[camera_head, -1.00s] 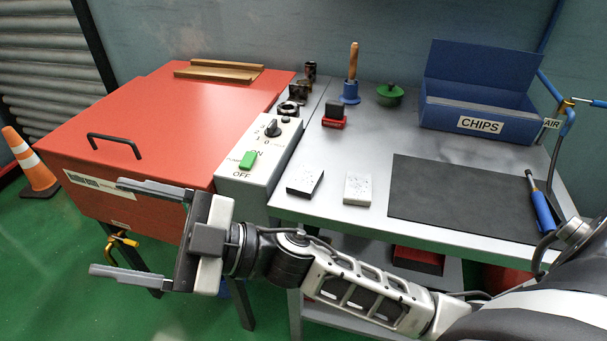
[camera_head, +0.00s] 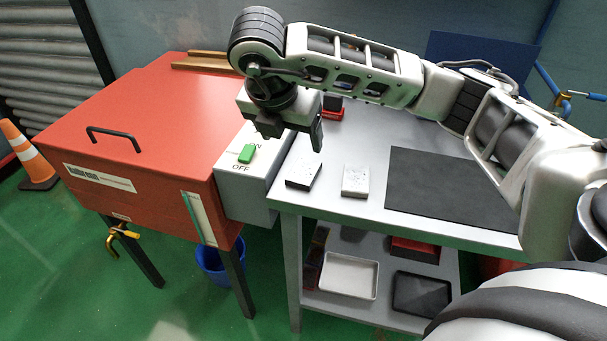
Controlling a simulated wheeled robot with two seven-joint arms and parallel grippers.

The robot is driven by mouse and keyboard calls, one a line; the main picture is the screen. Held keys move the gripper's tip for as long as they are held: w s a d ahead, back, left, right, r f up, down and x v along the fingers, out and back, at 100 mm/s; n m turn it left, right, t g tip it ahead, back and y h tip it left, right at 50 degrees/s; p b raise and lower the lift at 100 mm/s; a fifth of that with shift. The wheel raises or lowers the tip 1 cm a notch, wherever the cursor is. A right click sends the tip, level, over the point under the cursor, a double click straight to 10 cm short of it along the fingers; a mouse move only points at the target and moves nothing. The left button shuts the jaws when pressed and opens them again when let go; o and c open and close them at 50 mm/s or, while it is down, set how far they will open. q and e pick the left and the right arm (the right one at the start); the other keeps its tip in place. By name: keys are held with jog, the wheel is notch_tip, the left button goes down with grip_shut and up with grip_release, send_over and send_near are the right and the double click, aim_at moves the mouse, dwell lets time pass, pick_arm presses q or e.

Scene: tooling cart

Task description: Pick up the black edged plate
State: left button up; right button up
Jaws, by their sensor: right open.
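The black edged plate (camera_head: 301,173) lies flat on the grey cart top near its front left corner. It has a pale speckled top and a dark side edge. A second pale speckled plate (camera_head: 355,180), without a visible black edge, lies just right of it. My right gripper (camera_head: 293,136) points down behind and above the black edged plate, open and apart from it. One finger shows clearly; the other is partly hidden by the gripper's body. My left gripper is out of view.
A red cabinet (camera_head: 150,120) and a control box with a green switch (camera_head: 247,153) stand left of the cart. A dark mat (camera_head: 440,185) lies to the right. My right arm hides much of the cart's back. A white tray (camera_head: 348,276) sits on the lower shelf.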

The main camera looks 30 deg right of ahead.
send_near(303, 171)
jog(key=shift+p+x, duration=0.3)
jog(key=shift+x, duration=0.75)
jog(key=shift+w+f, duration=0.1)
jog(key=shift+f, duration=0.4)
jog(key=p+x, duration=0.1)
jog(key=x, duration=0.3)
jog(key=shift+d+f, duration=0.15)
jog(key=shift+d, duration=0.15)
jog(key=shift+w+f, duration=0.1)
jog(key=shift+f, duration=0.25)
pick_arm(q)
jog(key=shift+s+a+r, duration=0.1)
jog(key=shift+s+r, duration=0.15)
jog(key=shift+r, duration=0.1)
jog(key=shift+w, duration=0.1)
pick_arm(e)
jog(key=shift+c, duration=0.2)
jog(key=c, duration=1)
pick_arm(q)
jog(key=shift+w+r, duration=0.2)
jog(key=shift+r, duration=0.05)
pick_arm(e)
jog(key=shift+r, duration=0.1)
jog(key=c, duration=0.4)
